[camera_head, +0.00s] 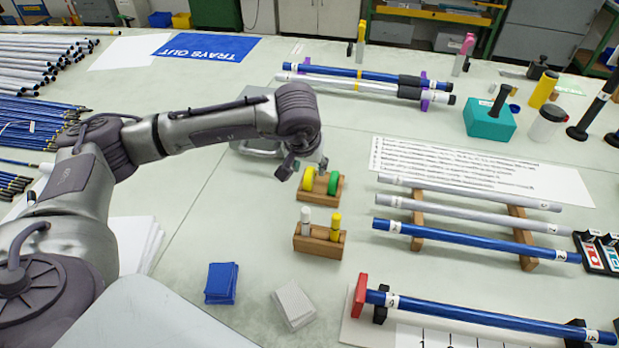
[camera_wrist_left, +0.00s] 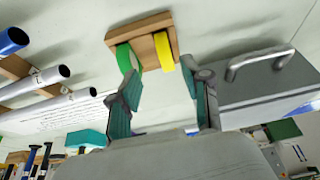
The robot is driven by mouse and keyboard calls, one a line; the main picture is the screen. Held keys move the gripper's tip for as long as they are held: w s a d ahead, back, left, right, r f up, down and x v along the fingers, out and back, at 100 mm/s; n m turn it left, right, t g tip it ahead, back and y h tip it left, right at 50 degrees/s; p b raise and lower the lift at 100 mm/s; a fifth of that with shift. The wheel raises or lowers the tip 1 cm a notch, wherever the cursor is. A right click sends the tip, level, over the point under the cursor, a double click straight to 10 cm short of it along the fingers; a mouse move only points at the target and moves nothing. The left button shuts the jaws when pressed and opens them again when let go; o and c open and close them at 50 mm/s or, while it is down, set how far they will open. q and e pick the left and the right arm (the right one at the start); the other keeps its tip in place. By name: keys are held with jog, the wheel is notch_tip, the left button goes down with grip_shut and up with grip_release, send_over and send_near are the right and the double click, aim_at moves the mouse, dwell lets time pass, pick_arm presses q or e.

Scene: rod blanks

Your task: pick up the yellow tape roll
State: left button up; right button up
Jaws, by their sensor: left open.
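The yellow tape roll (camera_head: 308,179) stands upright in a small wooden holder (camera_head: 322,200), to the left of a green tape roll (camera_head: 333,184). In the wrist view the yellow roll (camera_wrist_left: 163,52) is beside the green roll (camera_wrist_left: 125,60) on the wooden holder (camera_wrist_left: 140,29). My left gripper (camera_head: 303,168) is over the holder, close to the yellow roll. In the wrist view its fingers (camera_wrist_left: 164,82) are spread and empty, with the yellow roll just beyond the gap between the tips. The left finger is close to the green roll. My right gripper is not in view.
A wooden block (camera_head: 318,245) holding white and yellow markers stands in front. A grey box with a handle (camera_wrist_left: 262,82) is close beside the right finger. Rods on wooden supports (camera_head: 460,235) lie to the right. Blue (camera_head: 221,284) and grey (camera_head: 293,305) pads lie in front.

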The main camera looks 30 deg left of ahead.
aim_at(309, 173)
pick_arm(q)
jog(key=x, duration=0.2)
jog(key=shift+w+f, duration=0.15)
jog(key=shift+f, duration=0.05)
jog(key=x, duration=0.1)
jog(key=p+x, duration=0.1)
jog(key=x, duration=0.1)
jog(key=a+x, duration=0.1)
jog(key=x, duration=0.1)
jog(key=shift+w+r, duration=0.1)
jog(key=shift+w, duration=0.15)
grip_shut()
